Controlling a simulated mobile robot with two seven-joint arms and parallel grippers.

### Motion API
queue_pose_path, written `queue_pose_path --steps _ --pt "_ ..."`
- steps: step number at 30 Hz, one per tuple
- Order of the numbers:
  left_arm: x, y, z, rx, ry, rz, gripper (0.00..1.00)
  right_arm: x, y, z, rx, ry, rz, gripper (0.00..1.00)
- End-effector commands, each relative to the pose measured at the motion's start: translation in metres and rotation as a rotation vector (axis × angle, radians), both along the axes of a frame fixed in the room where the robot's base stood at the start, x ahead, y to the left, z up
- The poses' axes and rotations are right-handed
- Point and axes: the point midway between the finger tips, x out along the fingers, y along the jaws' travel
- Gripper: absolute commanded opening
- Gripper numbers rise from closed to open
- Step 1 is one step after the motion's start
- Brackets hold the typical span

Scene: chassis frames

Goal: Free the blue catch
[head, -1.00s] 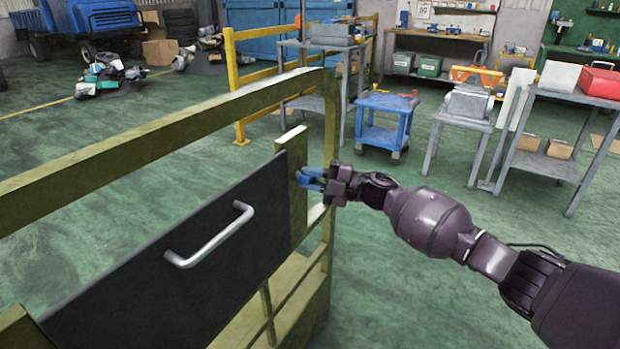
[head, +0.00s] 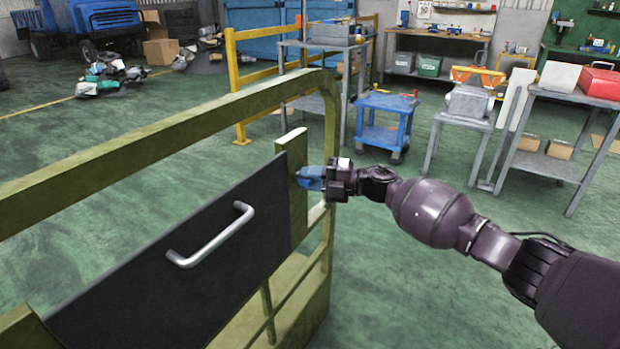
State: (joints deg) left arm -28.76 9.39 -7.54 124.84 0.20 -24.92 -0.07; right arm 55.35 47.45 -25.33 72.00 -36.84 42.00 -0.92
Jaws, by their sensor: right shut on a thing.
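The blue catch (head: 310,178) sits on the olive plate (head: 297,205) at the right end of the dark panel (head: 180,265). My right gripper (head: 325,181) comes in from the right and is shut on the blue catch, partly hiding it. The dark panel carries a silver bar handle (head: 212,238) and is set in an olive chassis frame (head: 150,143). My left gripper is not in view.
The frame's curved right post (head: 331,120) stands close beside my right gripper. A blue cart (head: 384,122), a grey table (head: 575,95) and a yellow rail (head: 238,90) stand farther back.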

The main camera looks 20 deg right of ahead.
Motion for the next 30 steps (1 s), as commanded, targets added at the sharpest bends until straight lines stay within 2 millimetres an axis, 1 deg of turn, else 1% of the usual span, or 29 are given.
queue_pose_path --steps 3,4,8,16,20,23,30 --pt "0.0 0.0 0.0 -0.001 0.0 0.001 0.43 0.0 0.0 -0.001 0.0 0.001 0.0 0.0" --pt "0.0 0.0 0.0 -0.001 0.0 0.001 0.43 0.0 0.0 -0.001 0.0 0.001 0.0 0.22" --pt "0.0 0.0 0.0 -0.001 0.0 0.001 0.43 0.0 0.0 -0.001 0.0 0.001 0.0 0.42" --pt "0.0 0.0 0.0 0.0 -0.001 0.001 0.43 0.0 -0.001 0.0 0.0 0.001 0.0 0.43" --pt "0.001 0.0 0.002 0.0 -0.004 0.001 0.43 -0.003 -0.007 0.0 0.0 0.001 -0.001 0.43" --pt "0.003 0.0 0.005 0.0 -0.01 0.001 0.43 -0.01 -0.018 0.001 -0.002 0.001 -0.003 0.43" --pt "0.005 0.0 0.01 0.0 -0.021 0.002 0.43 -0.032 -0.056 0.002 -0.002 0.0 -0.002 0.43"
